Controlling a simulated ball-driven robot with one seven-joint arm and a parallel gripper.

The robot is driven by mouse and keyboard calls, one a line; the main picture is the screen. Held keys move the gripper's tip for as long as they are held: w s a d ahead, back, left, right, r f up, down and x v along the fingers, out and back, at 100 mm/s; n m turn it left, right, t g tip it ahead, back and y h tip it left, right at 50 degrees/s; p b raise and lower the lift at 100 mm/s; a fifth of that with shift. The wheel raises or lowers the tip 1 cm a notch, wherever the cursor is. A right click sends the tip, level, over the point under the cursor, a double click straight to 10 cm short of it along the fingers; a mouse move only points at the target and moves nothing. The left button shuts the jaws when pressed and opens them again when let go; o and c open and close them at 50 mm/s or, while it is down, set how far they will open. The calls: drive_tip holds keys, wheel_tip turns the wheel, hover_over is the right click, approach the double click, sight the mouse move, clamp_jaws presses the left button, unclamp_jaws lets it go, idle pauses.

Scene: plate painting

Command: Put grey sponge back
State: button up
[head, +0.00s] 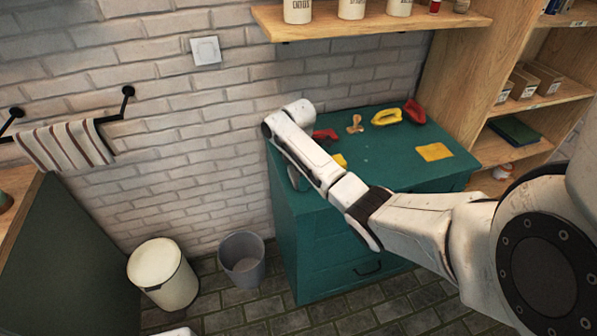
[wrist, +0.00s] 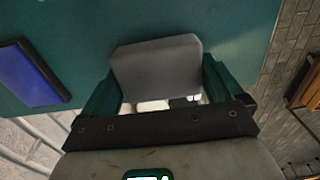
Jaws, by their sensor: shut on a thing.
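The grey sponge (wrist: 157,67) is a flat block between the two green fingers of my gripper (wrist: 160,88) in the wrist view. The fingers press on its left and right sides, and the gripper is shut on it. The sponge is over the teal top of the cabinet (wrist: 90,25); I cannot tell whether it touches the top. In the head view my arm reaches over the left end of the teal cabinet (head: 385,180), and the arm mostly hides the gripper and the sponge.
Red and yellow items (head: 387,117) and a yellow cloth (head: 434,152) lie on the cabinet. A blue dark-edged object (wrist: 28,75) lies left of the sponge in the wrist view. A shelf (head: 370,22) hangs above. A grey bin (head: 242,258) and a white bin (head: 162,274) stand on the floor.

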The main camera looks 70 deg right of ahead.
drive_tip(key=shift+f, duration=0.15)
drive_tip(key=o, duration=0.6)
drive_tip(key=shift+c, duration=0.2)
wheel_tip(320, 180, up, 12)
drive_tip(key=p, duration=0.1)
drive_tip(key=shift+r, duration=0.2)
